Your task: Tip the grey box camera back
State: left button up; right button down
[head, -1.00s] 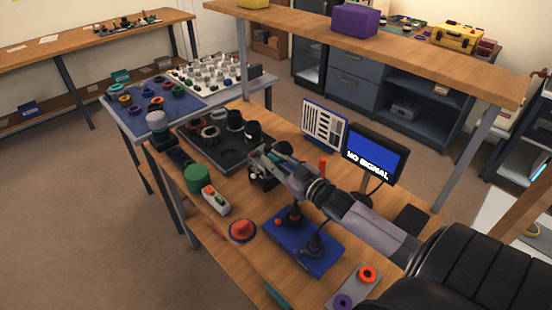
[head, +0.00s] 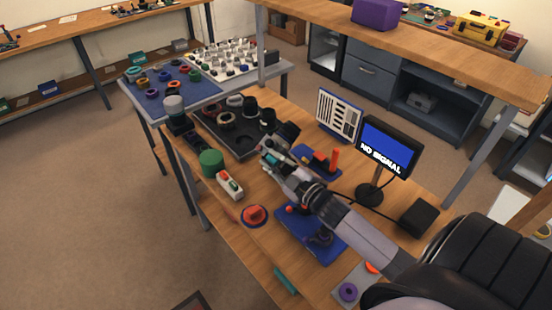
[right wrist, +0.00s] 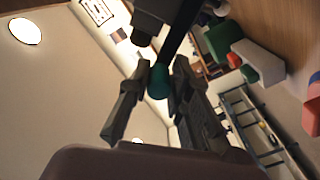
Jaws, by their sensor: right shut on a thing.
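The grey box camera appears to be the dark grey box (head: 286,135) just beyond my right gripper in the head view. It looks tilted, and the gripper partly hides its lower part. My right gripper (head: 265,158) is shut on a teal-tipped dark bar. In the right wrist view the teal tip (right wrist: 158,82) sits between the two fingers. A dark block (right wrist: 155,12) at the top of that view seems to be part of the camera. My left gripper is not in view.
A dark tray (head: 225,137) with lens parts lies beyond the gripper. A green cylinder (head: 211,163), a button box (head: 230,185) and a red button (head: 254,215) stand to its left and front. A monitor (head: 388,147) stands to the right. A blue base (head: 310,240) lies below my arm.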

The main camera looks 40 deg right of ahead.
jog(key=shift+r, duration=0.15)
jog(key=c, duration=1.5)
grip_release()
jog(key=shift+d, duration=0.1)
jog(key=shift+s+f, duration=0.35)
jog(key=s, duration=0.7)
jog(key=s+d, duration=0.1)
jog(key=s, duration=0.3)
jog(key=shift+s+r, duration=0.15)
jog(key=shift+r, duration=0.15)
